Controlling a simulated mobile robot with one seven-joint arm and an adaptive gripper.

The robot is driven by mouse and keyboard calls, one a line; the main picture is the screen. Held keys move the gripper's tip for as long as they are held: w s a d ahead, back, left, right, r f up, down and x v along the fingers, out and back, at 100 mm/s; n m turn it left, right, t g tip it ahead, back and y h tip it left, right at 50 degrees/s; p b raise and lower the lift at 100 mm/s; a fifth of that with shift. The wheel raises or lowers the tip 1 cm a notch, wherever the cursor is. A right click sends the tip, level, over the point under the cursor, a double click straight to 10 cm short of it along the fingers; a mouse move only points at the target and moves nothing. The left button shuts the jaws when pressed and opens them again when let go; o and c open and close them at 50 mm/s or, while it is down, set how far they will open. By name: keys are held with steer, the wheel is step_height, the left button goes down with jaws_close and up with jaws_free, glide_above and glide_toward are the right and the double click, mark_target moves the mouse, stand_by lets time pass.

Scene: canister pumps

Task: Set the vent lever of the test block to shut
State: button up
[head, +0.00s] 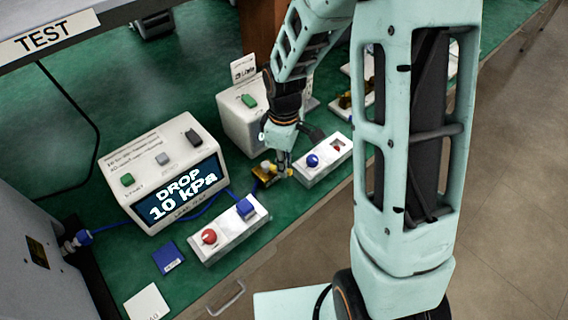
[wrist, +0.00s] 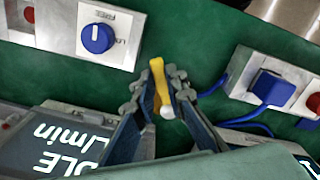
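No part is readably marked as the test block's vent lever. A yellow piece (wrist: 158,82) shows between my fingertips in the wrist view, with a small white rounded end below it. In the head view a yellow, partly dark piece (head: 266,175) sits at my gripper (head: 284,170), low over the green bench. The fingers are close around it; I cannot tell if they grip it. A white block (head: 232,236) with a red knob (head: 209,237) and a blue plug (head: 245,207) lies to the left, nearer the front.
A white block (head: 322,163) with a blue knob (head: 313,160) stands just right of my gripper. A display unit (head: 130,160) reads DROP 10 kPa. A blue cable (head: 205,208) crosses the mat.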

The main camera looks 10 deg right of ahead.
steer(key=o, duration=0.4)
step_height(320, 180, up, 12)
steer(key=shift+r, duration=0.1)
stand_by(0.4)
stand_by(0.3)
